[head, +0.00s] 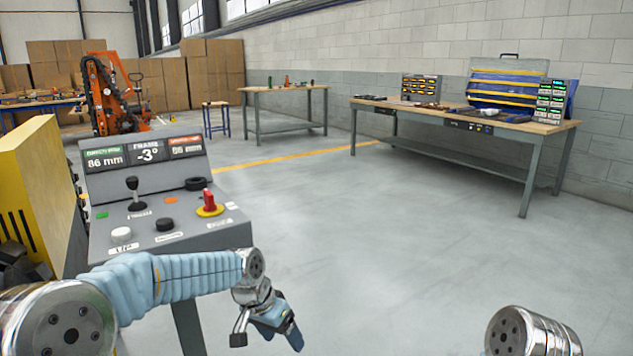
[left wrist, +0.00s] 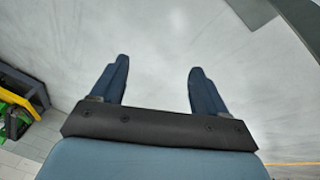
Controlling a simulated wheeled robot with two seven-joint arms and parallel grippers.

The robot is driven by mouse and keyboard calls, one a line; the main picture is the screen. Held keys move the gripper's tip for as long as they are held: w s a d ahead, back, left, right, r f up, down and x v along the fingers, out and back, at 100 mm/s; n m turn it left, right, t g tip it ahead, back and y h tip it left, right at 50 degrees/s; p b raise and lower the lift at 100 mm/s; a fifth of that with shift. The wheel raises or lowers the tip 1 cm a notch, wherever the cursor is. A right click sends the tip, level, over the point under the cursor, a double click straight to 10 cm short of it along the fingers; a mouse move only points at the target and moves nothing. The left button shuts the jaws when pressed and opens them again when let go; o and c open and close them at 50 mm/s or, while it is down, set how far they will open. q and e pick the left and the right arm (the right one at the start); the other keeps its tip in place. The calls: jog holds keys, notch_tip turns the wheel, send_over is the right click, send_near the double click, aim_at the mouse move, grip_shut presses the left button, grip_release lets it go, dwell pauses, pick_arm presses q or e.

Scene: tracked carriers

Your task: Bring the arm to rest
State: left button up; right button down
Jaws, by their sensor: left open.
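My left arm (head: 175,280) comes in from the lower left in a blue sleeve and reaches across in front of the grey control console (head: 170,240). My left gripper (head: 283,330) hangs below the wrist, just right of the console, over bare floor. In the left wrist view the left gripper (left wrist: 157,82) has its two blue fingers wide apart with nothing between them. Only a metal joint of my right arm (head: 530,335) shows at the bottom right; its gripper is out of the picture.
The console carries a joystick (head: 133,190), a red lever on a yellow base (head: 209,205) and round buttons. A yellow machine part (head: 42,175) stands at the left. A workbench (head: 460,125) and a smaller table (head: 285,92) stand farther back. The floor (head: 370,240) in the middle is clear.

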pick_arm(q)
jog(key=s+a+f+n, duration=0.1)
jog(key=s+f, duration=0.1)
jog(key=f, duration=0.6)
jog(key=s+f+n, duration=0.1)
jog(key=s+f, duration=0.2)
jog(key=f, duration=0.5)
jog(key=s+a+f+n, duration=0.1)
jog(key=s+f+n, duration=0.1)
jog(key=s+f, duration=0.5)
jog(key=s+a+f+n, duration=0.1)
jog(key=s+f+n, duration=0.2)
jog(key=s+f, duration=0.4)
jog(key=s, duration=0.5)
jog(key=shift+s+f+n+g+h, duration=0.25)
jog(key=shift+f+n+g+h, duration=0.05)
jog(key=shift+f+g, duration=0.1)
